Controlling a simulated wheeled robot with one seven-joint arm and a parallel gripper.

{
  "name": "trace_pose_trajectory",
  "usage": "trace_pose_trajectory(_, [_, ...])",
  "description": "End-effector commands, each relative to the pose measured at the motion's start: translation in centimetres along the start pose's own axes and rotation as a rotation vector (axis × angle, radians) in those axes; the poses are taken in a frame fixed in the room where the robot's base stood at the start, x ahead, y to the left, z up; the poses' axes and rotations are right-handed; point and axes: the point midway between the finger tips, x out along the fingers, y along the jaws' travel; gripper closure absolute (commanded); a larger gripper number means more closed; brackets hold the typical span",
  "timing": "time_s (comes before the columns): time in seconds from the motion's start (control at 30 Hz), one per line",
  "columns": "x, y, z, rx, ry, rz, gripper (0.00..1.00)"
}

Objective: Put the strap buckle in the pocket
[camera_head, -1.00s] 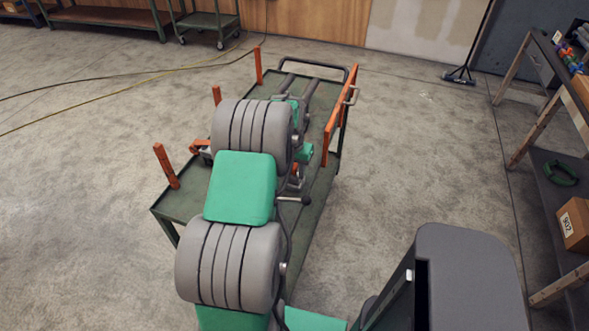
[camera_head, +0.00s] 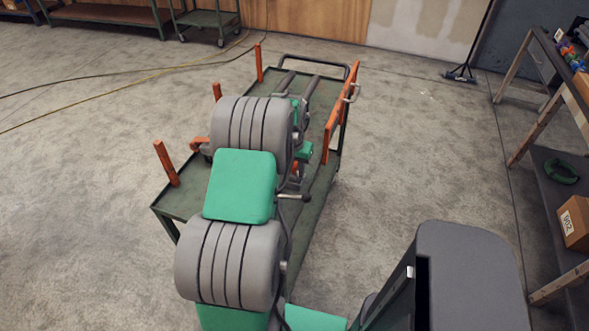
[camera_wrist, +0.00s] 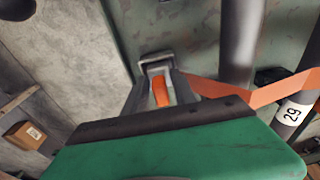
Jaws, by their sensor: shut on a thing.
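In the wrist view my gripper (camera_wrist: 160,90) is shut on the strap buckle (camera_wrist: 155,62), a grey metal frame at its fingertips. A small orange piece shows between the fingers. An orange strap (camera_wrist: 265,95) runs from beside the fingers to the right edge. The buckle is held over or against a green surface; I cannot tell whether it touches. In the head view my arm hides the gripper and the buckle. I cannot make out the pocket for certain in either view.
The green cart (camera_head: 182,205) carries grey pipes (camera_head: 326,92), orange posts (camera_head: 166,163) and an orange side rail (camera_head: 334,120) with a metal handle. A pipe (camera_wrist: 242,40) also shows in the wrist view. A shelf with a carton (camera_head: 573,222) stands at right. Floor left of the cart is clear.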

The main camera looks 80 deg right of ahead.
Motion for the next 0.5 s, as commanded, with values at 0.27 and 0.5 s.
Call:
trace_pose_trajectory(0.27, [0.62,0.0,0.04,0.0,0.001,0.0,1.0])
trace_pose_trajectory(0.5, [0.93,-0.01,0.07,0.0,0.001,0.0,0.65])
